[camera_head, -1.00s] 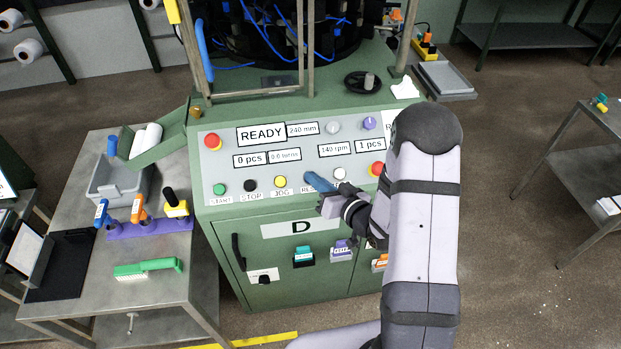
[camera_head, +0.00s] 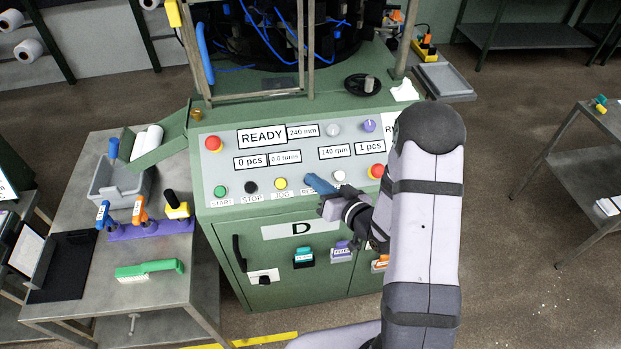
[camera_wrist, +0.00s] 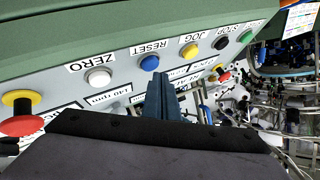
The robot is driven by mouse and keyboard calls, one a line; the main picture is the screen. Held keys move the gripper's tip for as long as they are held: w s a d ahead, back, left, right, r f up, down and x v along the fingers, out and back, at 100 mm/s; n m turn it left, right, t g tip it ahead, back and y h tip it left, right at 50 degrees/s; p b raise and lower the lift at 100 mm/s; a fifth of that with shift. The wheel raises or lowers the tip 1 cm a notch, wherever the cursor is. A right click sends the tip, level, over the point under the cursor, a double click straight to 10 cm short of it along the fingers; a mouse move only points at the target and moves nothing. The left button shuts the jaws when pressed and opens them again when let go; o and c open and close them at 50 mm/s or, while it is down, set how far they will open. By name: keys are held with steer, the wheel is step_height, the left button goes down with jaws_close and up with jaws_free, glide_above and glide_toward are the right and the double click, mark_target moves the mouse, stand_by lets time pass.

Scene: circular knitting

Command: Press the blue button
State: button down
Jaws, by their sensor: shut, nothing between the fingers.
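The blue button (camera_wrist: 150,62) sits on the light panel in the wrist view, by the label RESET, between the white ZERO button and the yellow JOG button. In the head view my gripper (camera_head: 313,179) points at the panel from the right.
Neighbouring buttons are close: yellow (camera_head: 280,183), black (camera_head: 251,187), green (camera_head: 221,190) and white (camera_head: 339,176). Red emergency knobs (camera_head: 213,143) (camera_head: 376,171) stand at the panel's sides. A metal table (camera_head: 170,285) with tools is at the left.

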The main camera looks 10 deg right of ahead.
steer(key=s+r+p, duration=0.1)
steer(key=r, duration=0.1)
steer(key=s+r+p, duration=0.1)
steer(key=s+r, duration=0.1)
steer(key=shift+r+p, duration=0.1)
steer(key=shift+p, duration=0.3)
stand_by(0.6)
